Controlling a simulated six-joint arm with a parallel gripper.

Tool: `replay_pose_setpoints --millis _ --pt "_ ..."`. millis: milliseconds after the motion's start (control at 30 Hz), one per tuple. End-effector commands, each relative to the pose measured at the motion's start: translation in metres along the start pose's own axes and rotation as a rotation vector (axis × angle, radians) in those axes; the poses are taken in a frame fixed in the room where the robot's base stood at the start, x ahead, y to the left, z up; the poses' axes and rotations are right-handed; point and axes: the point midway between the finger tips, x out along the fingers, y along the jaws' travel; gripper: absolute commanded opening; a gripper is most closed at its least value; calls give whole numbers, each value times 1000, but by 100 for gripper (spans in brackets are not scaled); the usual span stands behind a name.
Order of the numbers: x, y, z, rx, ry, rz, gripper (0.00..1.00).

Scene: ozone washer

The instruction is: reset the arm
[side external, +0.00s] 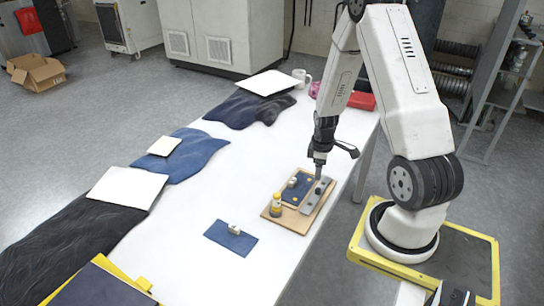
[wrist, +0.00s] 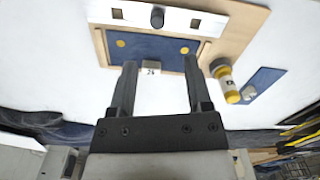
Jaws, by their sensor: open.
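My gripper (side external: 319,176) is upright over the far side of a wooden board (side external: 291,219) on the white table. In the wrist view my gripper (wrist: 160,64) has its two fingers apart. A small pale block (wrist: 151,68) shows between the fingertips, at the near edge of a blue cloth piece (wrist: 155,48) with yellow dots. Contact with the fingers cannot be told. A metal bar (side external: 317,196) with a dark knob lies along the board. A yellow-and-white bottle (side external: 276,205) stands at the board's left corner.
A separate blue patch (side external: 224,242) with a small pale block (side external: 234,229) lies left of the board. Dark and blue garments (side external: 200,150) with white sheets line the table's left side. A red box (side external: 362,101) and mug (side external: 301,77) are at the far end. The table's middle is clear.

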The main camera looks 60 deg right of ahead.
Motion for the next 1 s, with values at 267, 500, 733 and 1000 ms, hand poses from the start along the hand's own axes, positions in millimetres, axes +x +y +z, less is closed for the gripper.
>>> replay_pose_setpoints --millis 267,500,733,1000 --pt "-36 -36 -39 36 29 33 64" --pt "-81 -99 -76 100 85 61 64" --pt "-117 -166 -93 167 152 62 64" --pt "-142 -226 -90 234 213 37 64"
